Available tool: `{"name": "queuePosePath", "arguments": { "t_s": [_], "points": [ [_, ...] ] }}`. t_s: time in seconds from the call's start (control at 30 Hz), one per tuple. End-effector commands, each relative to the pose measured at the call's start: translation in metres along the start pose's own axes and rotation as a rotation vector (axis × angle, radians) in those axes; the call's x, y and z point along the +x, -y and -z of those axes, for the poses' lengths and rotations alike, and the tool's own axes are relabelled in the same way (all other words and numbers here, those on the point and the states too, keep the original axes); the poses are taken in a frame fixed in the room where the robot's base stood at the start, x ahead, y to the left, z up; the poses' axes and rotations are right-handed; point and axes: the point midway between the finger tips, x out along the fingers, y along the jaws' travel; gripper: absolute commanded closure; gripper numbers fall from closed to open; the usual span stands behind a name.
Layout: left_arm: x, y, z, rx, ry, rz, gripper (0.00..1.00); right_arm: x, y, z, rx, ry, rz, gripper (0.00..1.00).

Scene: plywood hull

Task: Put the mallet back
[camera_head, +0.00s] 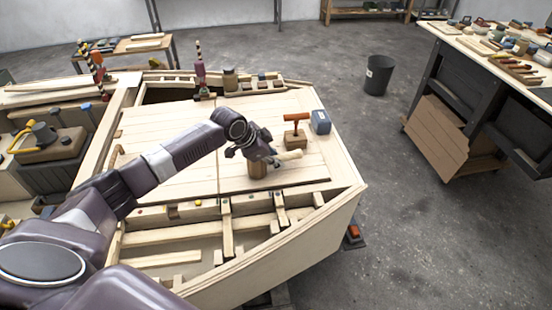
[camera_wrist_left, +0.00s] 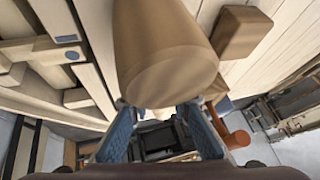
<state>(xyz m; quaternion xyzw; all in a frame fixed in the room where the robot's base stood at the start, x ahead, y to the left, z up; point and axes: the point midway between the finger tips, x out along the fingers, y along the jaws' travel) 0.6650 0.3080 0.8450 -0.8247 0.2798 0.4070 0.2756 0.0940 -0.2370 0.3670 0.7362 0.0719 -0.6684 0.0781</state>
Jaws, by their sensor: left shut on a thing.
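The mallet is in my left gripper (camera_head: 272,159). Its brown wooden head (camera_head: 257,170) is below the gripper and its pale handle (camera_head: 291,155) points right, just above the plywood deck. In the left wrist view, a large tapered wooden piece (camera_wrist_left: 168,75), which looks like the mallet head, fills the upper middle. The blue fingers of the left gripper (camera_wrist_left: 158,115) are on both sides below it, and their contact is partly hidden. I cannot tell whether the mallet touches the deck. My right gripper is not in view.
An orange T-shaped tool (camera_head: 297,117) stands on a wooden block (camera_head: 296,138) close beyond the mallet. A blue-grey box (camera_head: 320,122) is beside it. Jars and small items line the deck's far edge. Open framed bays (camera_head: 195,235) lie nearer. The deck's left part (camera_head: 170,125) is clear.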

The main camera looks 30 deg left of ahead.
Motion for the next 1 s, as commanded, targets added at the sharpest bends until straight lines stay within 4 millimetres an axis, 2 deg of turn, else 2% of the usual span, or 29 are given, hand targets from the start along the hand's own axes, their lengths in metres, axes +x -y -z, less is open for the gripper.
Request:
{"name": "queuePosePath", "arguments": {
  "t_s": [0.13,0.37,0.4,0.6,0.87,1.0],
  "points": [
    [-0.001,0.001,0.001,0.000,-0.002,0.001,1.00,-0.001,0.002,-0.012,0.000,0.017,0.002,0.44],
    [0.001,0.000,0.000,0.000,-0.002,0.001,1.00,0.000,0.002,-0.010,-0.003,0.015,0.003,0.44],
    [0.001,0.000,0.000,0.000,-0.002,0.001,0.80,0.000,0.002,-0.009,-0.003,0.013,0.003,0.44],
    [0.001,0.000,0.000,0.000,-0.001,0.000,0.61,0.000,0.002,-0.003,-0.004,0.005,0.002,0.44],
    [0.002,-0.001,-0.002,0.000,0.002,-0.002,0.61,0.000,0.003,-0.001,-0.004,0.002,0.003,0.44],
    [-0.008,-0.001,-0.002,0.001,0.001,-0.001,0.61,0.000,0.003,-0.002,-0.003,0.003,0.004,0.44]
  ]
}}
